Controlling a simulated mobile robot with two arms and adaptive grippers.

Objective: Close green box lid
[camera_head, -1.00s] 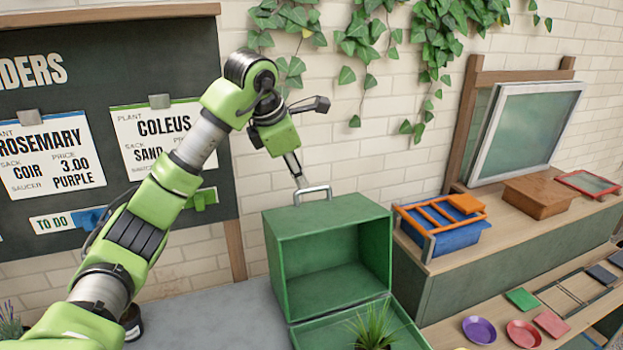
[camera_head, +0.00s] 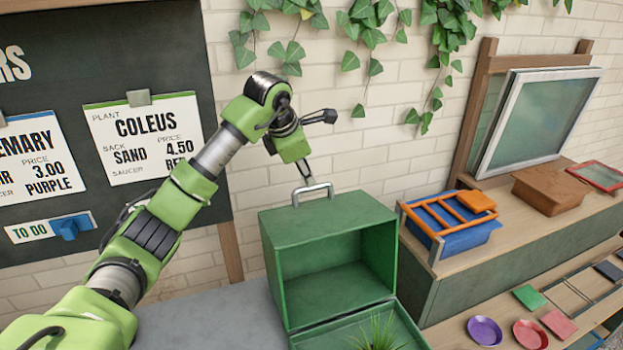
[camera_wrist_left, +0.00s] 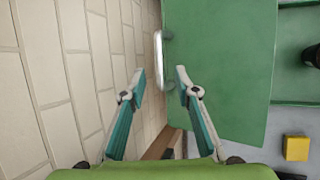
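The green box (camera_head: 275,270) stands open, its hollow raised part facing me. Its lower part (camera_head: 415,335) lies in front at the bottom edge, with a spiky green plant (camera_head: 378,335) in or over it. A pale metal handle (camera_head: 313,192) sits on top of the raised part. My left gripper (camera_head: 305,175) is just above the handle. In the left wrist view my left gripper (camera_wrist_left: 158,80) is open and empty, with the handle (camera_wrist_left: 158,60) ahead between its fingertips; I cannot tell whether they touch. My right gripper is not in view.
A wooden bench on the right holds a blue crate with an orange frame (camera_head: 455,220), a brown block (camera_head: 548,190) and a framed pane (camera_head: 535,120). Purple (camera_head: 484,330) and red (camera_head: 530,334) saucers lie on the lower shelf. A brick wall and dark board stand behind.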

